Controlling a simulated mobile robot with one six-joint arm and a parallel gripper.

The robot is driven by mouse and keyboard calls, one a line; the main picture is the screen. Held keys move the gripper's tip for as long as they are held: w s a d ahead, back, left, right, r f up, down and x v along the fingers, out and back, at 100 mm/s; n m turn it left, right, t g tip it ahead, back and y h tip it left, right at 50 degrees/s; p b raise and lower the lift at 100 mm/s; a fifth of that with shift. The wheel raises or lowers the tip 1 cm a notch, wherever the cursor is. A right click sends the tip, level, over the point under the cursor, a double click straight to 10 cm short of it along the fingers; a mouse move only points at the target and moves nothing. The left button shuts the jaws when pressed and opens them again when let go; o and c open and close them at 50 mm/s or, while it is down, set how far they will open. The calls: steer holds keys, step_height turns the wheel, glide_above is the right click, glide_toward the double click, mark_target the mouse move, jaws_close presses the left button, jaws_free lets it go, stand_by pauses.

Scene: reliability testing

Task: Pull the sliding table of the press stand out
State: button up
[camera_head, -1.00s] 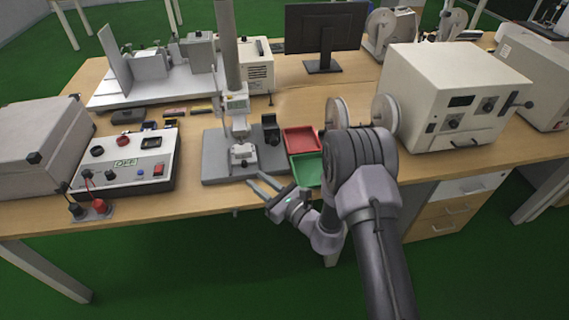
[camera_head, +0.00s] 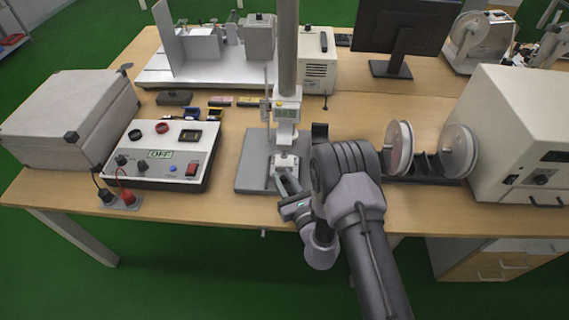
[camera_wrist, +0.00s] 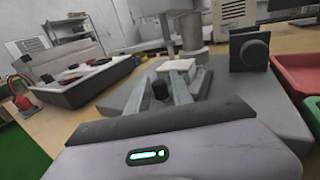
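The press stand has a flat grey base (camera_head: 252,160) and a tall grey column (camera_head: 288,50) with a small display unit (camera_head: 287,112). Its small pale sliding table (camera_head: 286,163) sits low in front of the column; in the wrist view it is a pale block (camera_wrist: 178,67). A short black knob (camera_wrist: 160,90) shows in front of the block. My gripper (camera_head: 287,184) reaches over the front of the base. In the wrist view, its two fingers (camera_wrist: 162,82) are apart, on either side of the knob. Whether they touch it I cannot tell. My arm hides the right of the base.
A control box (camera_head: 165,160) marked OFF and a grey case (camera_head: 70,120) stand on the left. A spool device (camera_head: 430,160) and a white machine (camera_head: 520,130) stand on the right. A red tray (camera_wrist: 298,75) lies close right of the base.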

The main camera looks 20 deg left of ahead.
steer(key=shift+w+a, duration=0.2)
steer(key=shift+s, duration=0.1)
steer(key=shift+c, duration=0.7)
jaws_close()
steer(key=shift+r, duration=0.1)
stand_by(0.5)
